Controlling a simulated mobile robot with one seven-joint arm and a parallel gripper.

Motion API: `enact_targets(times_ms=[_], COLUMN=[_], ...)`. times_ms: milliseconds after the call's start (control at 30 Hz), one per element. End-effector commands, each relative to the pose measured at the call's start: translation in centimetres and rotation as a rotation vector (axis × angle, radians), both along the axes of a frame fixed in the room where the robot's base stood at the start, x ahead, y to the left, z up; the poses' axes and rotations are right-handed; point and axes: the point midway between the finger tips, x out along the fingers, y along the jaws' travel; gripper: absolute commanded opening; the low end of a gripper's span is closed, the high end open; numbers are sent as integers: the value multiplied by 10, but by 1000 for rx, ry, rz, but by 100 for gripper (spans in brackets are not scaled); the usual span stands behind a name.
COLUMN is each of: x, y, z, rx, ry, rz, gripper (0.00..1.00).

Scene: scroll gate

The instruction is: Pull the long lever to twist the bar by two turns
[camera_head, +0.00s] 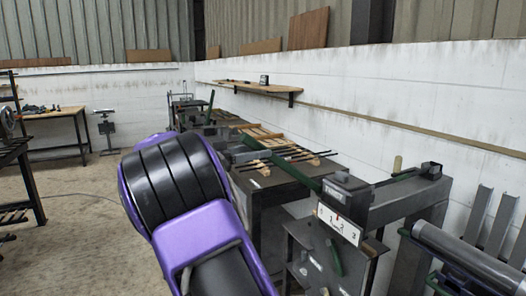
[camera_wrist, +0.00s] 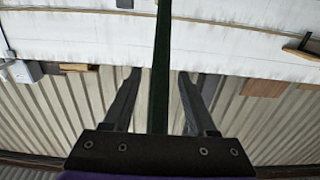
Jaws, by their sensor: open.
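In the wrist view my gripper (camera_wrist: 160,73) is open, one finger on each side of a long dark green bar (camera_wrist: 161,40), which looks like the long lever. Gaps show between the bar and both fingers, and I cannot tell its depth. In the head view a long green lever (camera_head: 290,170) slants from the bench down to a dark box-shaped machine head (camera_head: 347,194). A white scale plate with numbers (camera_head: 339,223) is on its front. The bar to be twisted is not clearly distinguishable.
A workbench (camera_head: 272,183) carries several rods and wooden pieces. A wall shelf (camera_head: 252,88) hangs behind it on the white wall. A grey roller (camera_head: 468,258) stands at the right. A table (camera_head: 50,116) is at the far left, with open floor (camera_head: 85,200) in front.

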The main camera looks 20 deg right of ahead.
Motion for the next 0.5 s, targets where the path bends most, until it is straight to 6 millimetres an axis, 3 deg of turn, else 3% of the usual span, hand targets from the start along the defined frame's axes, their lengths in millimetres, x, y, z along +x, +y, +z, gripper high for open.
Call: enact_targets(times_ms=[200,500], x=[0,1], y=[-20,-22], z=[0,0], rx=[1,0], ry=[1,1], rz=[-1,0], gripper=[57,57])
